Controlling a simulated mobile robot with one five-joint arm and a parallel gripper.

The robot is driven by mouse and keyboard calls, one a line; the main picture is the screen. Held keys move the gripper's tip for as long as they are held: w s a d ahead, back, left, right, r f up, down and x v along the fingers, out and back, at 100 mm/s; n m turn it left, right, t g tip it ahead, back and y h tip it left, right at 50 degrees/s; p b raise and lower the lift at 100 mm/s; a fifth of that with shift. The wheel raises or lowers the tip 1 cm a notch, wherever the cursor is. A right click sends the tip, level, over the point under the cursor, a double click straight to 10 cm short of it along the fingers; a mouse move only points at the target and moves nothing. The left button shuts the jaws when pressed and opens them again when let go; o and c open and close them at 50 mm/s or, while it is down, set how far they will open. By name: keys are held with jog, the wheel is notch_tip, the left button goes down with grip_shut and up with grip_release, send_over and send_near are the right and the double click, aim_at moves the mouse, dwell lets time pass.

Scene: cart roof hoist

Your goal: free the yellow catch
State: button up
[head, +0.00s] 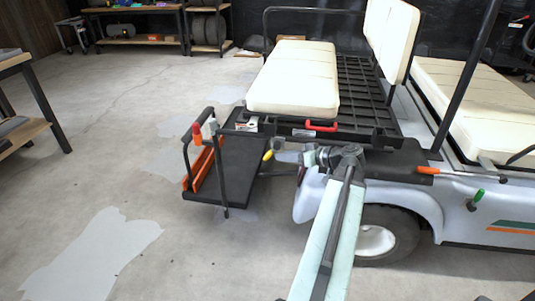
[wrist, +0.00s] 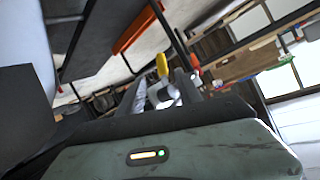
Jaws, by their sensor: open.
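The yellow catch (head: 268,155) is a small yellow tip at the edge of the cart's rear footplate, below the seat deck. It also shows in the wrist view (wrist: 162,65), just beyond my fingers. My gripper (head: 280,152) reaches left from the end of my arm, beside the catch. In the wrist view my gripper (wrist: 160,88) is open, with the catch roughly in line with the gap. I cannot tell whether a finger touches it. The catch's base is partly hidden.
The black footplate (head: 232,165) with its rail and orange bars lies left of the catch. A red handle (head: 322,126) sits on the deck edge above. The cart's rear wheel (head: 378,238) is below right. Open floor (head: 90,150) spreads to the left.

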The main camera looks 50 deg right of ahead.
aim_at(269, 155)
jog(key=b+x, duration=0.1)
jog(key=x, duration=0.2)
jog(key=b+x, duration=0.2)
jog(key=x, duration=0.2)
jog(key=shift+a+f, duration=0.15)
jog(key=shift+a, duration=0.1)
jog(key=shift+w+a+f, duration=0.1)
jog(key=shift+w, duration=0.5)
grip_shut()
dwell(0.5)
